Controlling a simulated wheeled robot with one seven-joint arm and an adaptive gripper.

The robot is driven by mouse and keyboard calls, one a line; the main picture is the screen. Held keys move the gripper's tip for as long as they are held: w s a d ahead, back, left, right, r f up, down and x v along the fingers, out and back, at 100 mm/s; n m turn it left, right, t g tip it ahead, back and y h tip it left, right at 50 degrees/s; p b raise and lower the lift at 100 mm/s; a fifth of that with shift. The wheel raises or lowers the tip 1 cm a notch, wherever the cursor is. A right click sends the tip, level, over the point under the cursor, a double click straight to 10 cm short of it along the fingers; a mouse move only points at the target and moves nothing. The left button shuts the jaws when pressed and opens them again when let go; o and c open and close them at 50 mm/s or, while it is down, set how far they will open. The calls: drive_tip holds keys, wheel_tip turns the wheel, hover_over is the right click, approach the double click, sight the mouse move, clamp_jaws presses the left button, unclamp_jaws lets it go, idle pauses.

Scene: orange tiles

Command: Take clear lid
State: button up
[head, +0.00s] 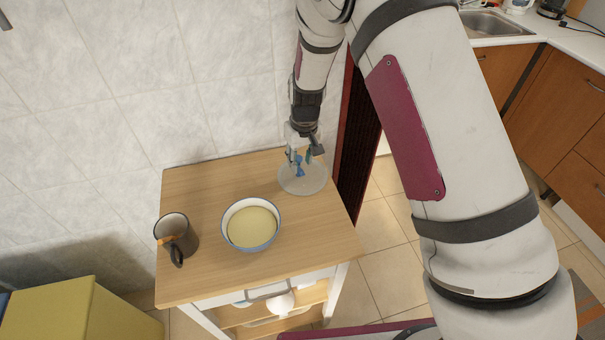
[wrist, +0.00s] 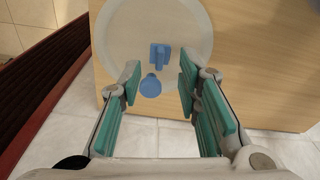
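The clear lid (head: 316,181) is a round, see-through disc lying on the small wooden table's back right corner. It also fills the top of the wrist view (wrist: 122,35). Its blue handle (wrist: 160,54) has a round blue end (wrist: 150,87) nearer to me. My gripper (head: 299,164) points down over the lid. In the wrist view my gripper (wrist: 160,72) is open, with one teal-padded finger on each side of the blue round end and nothing clamped. I cannot tell how far the fingertips are above the lid.
A bowl of yellowish food (head: 251,226) stands mid-table, and a dark mug (head: 174,232) at the left. The tiled wall (head: 150,90) is behind the table (head: 200,270). A dark red panel (head: 357,150) stands close on the right. The table's back left is clear.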

sight(300, 169)
drive_tip(key=shift+w+a+f, duration=0.1)
drive_tip(key=shift+w+f, duration=0.05)
drive_tip(key=shift+f, duration=0.75)
drive_tip(key=shift+w+f, duration=0.1)
drive_tip(key=shift+f, duration=0.8)
drive_tip(key=shift+c, duration=0.6)
clamp_jaws()
